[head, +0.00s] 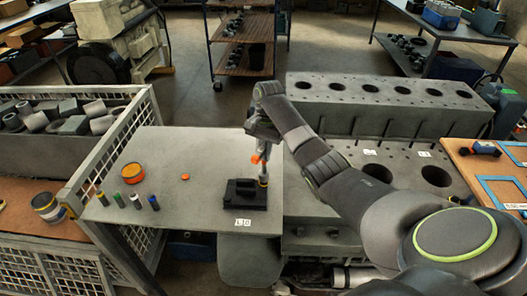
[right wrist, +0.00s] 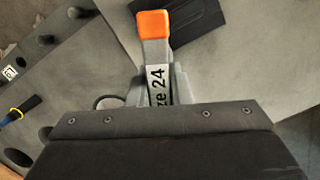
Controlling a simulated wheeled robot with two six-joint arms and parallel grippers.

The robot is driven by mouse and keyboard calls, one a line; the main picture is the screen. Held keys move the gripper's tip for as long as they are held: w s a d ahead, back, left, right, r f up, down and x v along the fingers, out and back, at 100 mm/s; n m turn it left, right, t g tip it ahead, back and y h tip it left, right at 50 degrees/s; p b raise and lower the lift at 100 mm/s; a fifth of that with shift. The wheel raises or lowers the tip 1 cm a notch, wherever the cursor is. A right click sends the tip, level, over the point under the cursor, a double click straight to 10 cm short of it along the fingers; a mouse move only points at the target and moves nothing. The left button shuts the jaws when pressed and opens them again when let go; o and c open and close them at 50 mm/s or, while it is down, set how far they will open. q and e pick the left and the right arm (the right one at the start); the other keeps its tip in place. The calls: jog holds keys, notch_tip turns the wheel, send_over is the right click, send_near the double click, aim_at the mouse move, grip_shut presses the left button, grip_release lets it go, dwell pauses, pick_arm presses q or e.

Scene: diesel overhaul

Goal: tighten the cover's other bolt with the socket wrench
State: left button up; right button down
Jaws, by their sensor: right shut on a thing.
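My right gripper (head: 261,137) is shut on the socket wrench (head: 262,158), which hangs upright below it with an orange part partway down. The wrench's lower end meets the right end of the black cover (head: 240,194), which lies on the grey table. I cannot tell whether it sits on a bolt; the bolts are too small or hidden. In the right wrist view the wrench (right wrist: 154,50) shows its orange end and the marking "ze 24" between the fingers. A dark plate, probably the cover (right wrist: 178,16), lies beyond it. My left gripper is not in view.
On the grey table (head: 210,150) stand several small colour-topped cylinders (head: 135,200), an orange-topped tin (head: 132,173) and an orange cap (head: 185,176). A label (head: 243,222) is at its front edge. The long engine block (head: 380,100) is behind right; a mesh crate (head: 120,125) is at left.

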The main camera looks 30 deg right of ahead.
jog(key=n, duration=0.4)
jog(key=shift+n, duration=0.3)
jog(key=shift+n+g+h, duration=0.4)
jog(key=shift+n, duration=1.3)
jog(key=shift+s, duration=0.15)
